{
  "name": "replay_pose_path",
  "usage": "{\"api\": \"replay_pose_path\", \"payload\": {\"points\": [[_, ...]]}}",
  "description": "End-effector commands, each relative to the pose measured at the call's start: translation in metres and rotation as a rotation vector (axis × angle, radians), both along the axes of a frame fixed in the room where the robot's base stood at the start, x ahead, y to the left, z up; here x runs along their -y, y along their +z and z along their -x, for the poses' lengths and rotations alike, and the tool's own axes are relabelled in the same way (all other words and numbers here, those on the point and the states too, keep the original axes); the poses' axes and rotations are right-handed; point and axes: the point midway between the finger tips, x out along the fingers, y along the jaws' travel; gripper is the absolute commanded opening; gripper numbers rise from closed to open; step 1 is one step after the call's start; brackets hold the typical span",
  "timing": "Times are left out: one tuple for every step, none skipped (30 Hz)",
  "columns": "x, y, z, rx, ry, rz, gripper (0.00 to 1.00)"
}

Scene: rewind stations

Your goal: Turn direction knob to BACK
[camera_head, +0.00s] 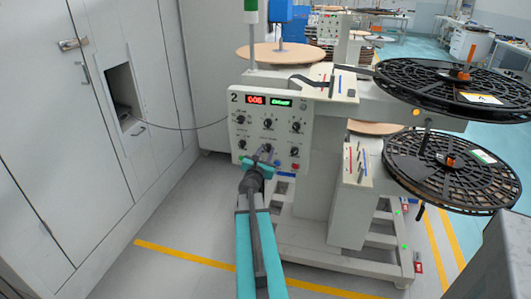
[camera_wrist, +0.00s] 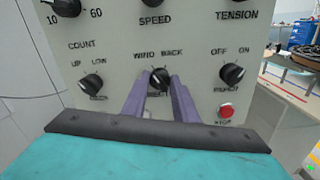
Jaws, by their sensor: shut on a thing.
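The direction knob (camera_wrist: 159,78) is a small black knob under the labels WIND and BACK in the wrist view, in the middle of the lower row of the control panel (camera_wrist: 205,45). My gripper (camera_wrist: 160,84) has its two purple fingers on either side of this knob and is shut on it. In the head view my gripper (camera_head: 262,157) reaches the lower middle of the panel (camera_head: 240,131) and largely covers the knob. The knob's pointer is too small to read surely.
The count knob (camera_wrist: 90,84) is to the left and the off/on knob (camera_wrist: 232,74) to the right. A red button (camera_wrist: 226,111) sits below right. Lit displays (camera_head: 255,99) top the panel. Black reels (camera_head: 455,168) stand right; grey cabinets (camera_head: 105,200) stand left, with a cable between.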

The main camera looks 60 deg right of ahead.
Motion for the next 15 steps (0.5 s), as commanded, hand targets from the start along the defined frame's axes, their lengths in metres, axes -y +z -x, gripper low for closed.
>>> {"api": "replay_pose_path", "payload": {"points": [[0.0014,-0.0003,0.0004,0.004,-0.001,0.0,0.04],[0.0016,-0.0004,0.0005,0.007,-0.001,0.0,0.04],[0.0018,-0.0005,0.0005,0.012,-0.001,-0.002,0.04],[0.002,-0.0007,0.0005,0.016,-0.001,-0.003,0.04],[0.0022,-0.0008,0.0005,0.021,-0.001,-0.005,0.04],[0.0024,-0.0009,0.0005,0.029,-0.002,-0.006,0.04],[0.0024,-0.0009,0.0006,0.036,-0.002,-0.009,0.03],[0.0026,-0.0009,0.0006,0.044,-0.002,-0.011,0.03],[0.0026,-0.001,0.0006,0.055,-0.002,-0.013,0.04],[0.0027,-0.0013,0.0007,0.063,-0.002,-0.016,0.03],[0.0027,-0.0015,0.0007,0.074,-0.002,-0.018,0.03],[0.0028,-0.0019,0.0008,0.088,-0.003,-0.023,0.04],[0.0028,-0.0023,0.0009,0.1,-0.003,-0.027,0.04],[0.0028,-0.0023,0.0009,0.113,-0.003,-0.031,0.04],[0.0028,-0.0023,0.0009,0.13,-0.003,-0.036,0.04]]}}
